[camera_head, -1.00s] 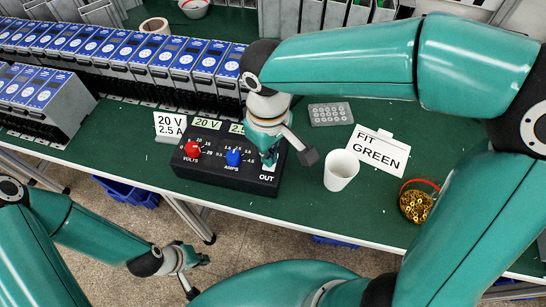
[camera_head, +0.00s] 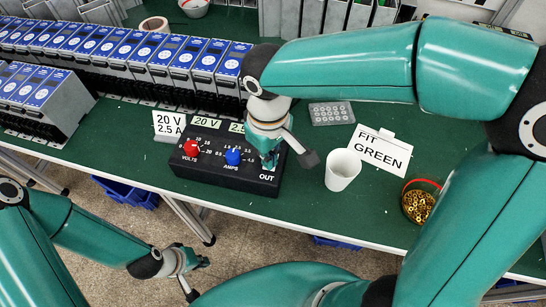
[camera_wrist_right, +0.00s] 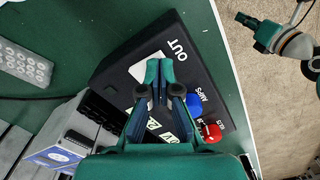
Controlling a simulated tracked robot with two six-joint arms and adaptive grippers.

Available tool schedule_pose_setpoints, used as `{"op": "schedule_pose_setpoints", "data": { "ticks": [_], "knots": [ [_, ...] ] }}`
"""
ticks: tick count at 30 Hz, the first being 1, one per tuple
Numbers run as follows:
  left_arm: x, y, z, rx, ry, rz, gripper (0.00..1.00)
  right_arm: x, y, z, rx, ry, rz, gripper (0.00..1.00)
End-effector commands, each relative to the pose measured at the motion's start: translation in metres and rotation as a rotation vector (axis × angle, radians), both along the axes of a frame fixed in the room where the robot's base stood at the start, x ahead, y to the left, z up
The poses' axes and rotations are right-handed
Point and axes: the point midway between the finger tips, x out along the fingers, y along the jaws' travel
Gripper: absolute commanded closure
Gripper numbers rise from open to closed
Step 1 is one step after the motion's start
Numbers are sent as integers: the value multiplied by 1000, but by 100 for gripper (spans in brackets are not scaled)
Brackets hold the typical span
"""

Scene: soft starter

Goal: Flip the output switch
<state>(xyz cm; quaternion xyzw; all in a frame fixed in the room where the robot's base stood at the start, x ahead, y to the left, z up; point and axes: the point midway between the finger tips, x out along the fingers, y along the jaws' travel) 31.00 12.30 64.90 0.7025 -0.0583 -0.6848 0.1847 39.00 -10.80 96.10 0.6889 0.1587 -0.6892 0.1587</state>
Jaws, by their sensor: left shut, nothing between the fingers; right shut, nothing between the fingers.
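The black power supply box (camera_head: 225,181) sits on the green bench, with a red VOLTS knob (camera_head: 191,148), a blue AMPS knob (camera_head: 233,157) and an OUT label. In the right wrist view a white patch (camera_wrist_right: 139,70) shows beside the OUT label; the output switch itself is hidden behind my fingers. My right gripper (camera_head: 269,163) is shut and empty, pointing down over the OUT end of the box. Its fingertips (camera_wrist_right: 158,66) overlap the white patch; I cannot tell whether they touch the switch. My left gripper (camera_head: 203,262) is shut and empty, low, in front of the bench.
A white cup (camera_head: 342,171), a FIT GREEN sign (camera_head: 383,152), a grey pad (camera_head: 331,113) and a container of brass pieces (camera_head: 418,206) are to the right. Blue modules (camera_head: 160,60) line the back.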

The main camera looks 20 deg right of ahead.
Motion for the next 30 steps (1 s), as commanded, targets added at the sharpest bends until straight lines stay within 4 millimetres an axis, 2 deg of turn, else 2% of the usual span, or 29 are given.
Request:
{"op": "schedule_pose_setpoints", "data": {
  "ticks": [17, 30],
  "knots": [
    [0, 0, -5, 0, 0, 0, 100, 0, 0, -6, 0, 0, -1, 100],
    [0, 0, 22, 0, 0, 0, 100, 0, 0, 26, 0, 0, 0, 100]
  ]
}}
